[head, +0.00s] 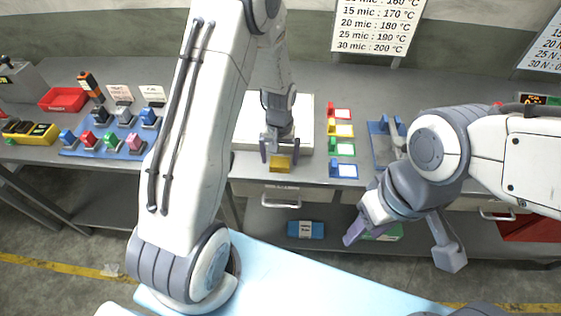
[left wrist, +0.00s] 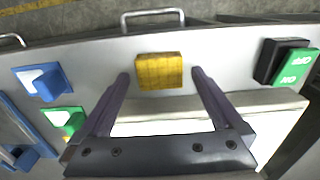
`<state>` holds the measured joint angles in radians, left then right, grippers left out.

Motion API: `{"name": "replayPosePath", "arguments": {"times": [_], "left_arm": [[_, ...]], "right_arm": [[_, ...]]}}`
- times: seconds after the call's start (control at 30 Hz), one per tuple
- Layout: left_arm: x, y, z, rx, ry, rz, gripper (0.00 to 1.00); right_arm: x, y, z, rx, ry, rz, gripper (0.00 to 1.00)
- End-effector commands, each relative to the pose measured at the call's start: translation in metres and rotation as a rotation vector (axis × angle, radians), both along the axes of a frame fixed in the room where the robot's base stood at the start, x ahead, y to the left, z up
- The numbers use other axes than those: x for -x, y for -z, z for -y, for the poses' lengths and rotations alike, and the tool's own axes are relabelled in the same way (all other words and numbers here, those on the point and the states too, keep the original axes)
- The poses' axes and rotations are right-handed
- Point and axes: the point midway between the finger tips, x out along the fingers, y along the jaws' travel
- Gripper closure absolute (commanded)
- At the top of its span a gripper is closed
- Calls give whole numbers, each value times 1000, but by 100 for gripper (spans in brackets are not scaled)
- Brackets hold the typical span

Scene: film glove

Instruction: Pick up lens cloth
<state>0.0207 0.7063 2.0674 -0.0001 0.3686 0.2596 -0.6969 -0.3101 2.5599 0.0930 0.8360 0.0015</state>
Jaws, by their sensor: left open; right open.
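A yellow checked cloth (head: 281,164), which looks like the lens cloth, lies at the front edge of the grey bench, in front of a white board. It also shows in the left wrist view (left wrist: 159,70), between and just beyond the fingertips. My left gripper (head: 280,156) is open, pointing down over the cloth, with one finger on each side. The fingers do not visibly grip it. My right gripper (head: 402,247) is open and empty, hanging low in front of the bench at the right.
A white board (head: 306,133) lies behind the cloth. Coloured tags (head: 343,149) stand in a column to its right. A blue tray (head: 384,150) lies further right. Left are a blue rack (head: 105,146) of coloured pieces and a red bin (head: 64,99). A drawer handle (head: 281,203) sits below.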

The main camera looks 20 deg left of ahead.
Motion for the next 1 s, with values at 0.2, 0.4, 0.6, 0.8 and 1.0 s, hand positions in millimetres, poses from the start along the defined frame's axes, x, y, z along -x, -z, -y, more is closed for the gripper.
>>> {"name": "replayPosePath", "arguments": {"times": [0.2,0.4,0.6,0.8,1.0], "left_arm": [[0,11,0,0,0,1,0],[0,10,0,0,0,1,19],[0,10,0,0,0,1,77],[0,10,0,0,0,1,78],[-1,1,0,0,0,3,78]], "right_arm": [[0,-2,0,0,0,0,50],[0,-2,0,0,0,0,50],[0,-2,0,0,0,0,50],[0,-2,0,0,0,0,50],[0,2,0,0,0,0,50]]}}
